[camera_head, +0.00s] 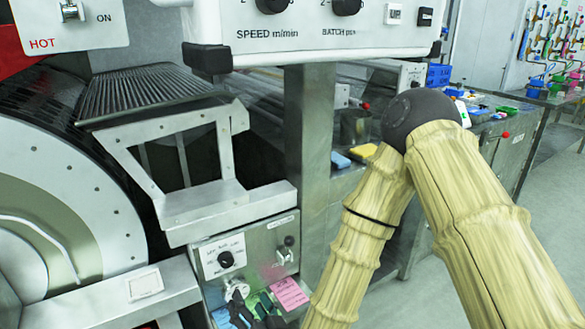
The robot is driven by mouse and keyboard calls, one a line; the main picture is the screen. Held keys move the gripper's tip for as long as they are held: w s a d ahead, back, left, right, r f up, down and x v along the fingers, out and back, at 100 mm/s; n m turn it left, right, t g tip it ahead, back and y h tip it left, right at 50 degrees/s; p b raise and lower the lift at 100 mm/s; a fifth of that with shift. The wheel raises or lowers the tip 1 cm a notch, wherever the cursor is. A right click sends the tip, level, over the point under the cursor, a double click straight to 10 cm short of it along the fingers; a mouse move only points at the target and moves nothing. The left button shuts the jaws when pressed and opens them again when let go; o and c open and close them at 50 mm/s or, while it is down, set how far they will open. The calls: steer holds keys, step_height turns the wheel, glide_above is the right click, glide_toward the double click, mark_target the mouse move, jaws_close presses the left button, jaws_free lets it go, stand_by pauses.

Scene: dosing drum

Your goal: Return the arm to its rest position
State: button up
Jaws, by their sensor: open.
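My arm, in a yellowish ribbed sleeve, bends at a dark elbow at the right and runs down past the bottom edge. The dark fingers of my gripper (254,304) show at the bottom, in front of the lower control panel (253,247). The fingers stand apart and I see nothing held between them. The wrist is hidden below the picture's edge.
The big drum (85,185) and a slatted chute (150,92) on a metal frame (215,200) stand at the left. A control box (310,35) overhangs the top. A steel post (308,150) stands close left of my arm. A cluttered bench (510,128) lies behind it. The floor (545,220) is clear at the right.

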steer(key=s+d+f+g+h, duration=0.1)
steer(key=d+f+g, duration=0.1)
steer(key=d+f, duration=0.3)
steer(key=s+d+f+g+h, duration=0.1)
steer(key=d+f+g, duration=0.1)
steer(key=f, duration=0.5)
steer(key=s+d+f+g+h, duration=0.3)
steer(key=s+d+f+g, duration=0.1)
steer(key=s+d+f, duration=0.5)
steer(key=s+d+f+g+h, duration=0.2)
steer(key=s+d+f+g, duration=0.2)
steer(key=s+d+f, duration=0.6)
steer(key=s+d+g+h, duration=0.25)
steer(key=s+d, duration=0.25)
steer(key=d, duration=0.4)
step_height(320, 180, up, 16)
steer(key=p, duration=1.6)
steer(key=shift+w+f+y, duration=0.2)
steer(key=shift+f+y, duration=0.05)
steer(key=shift+y, duration=0.2)
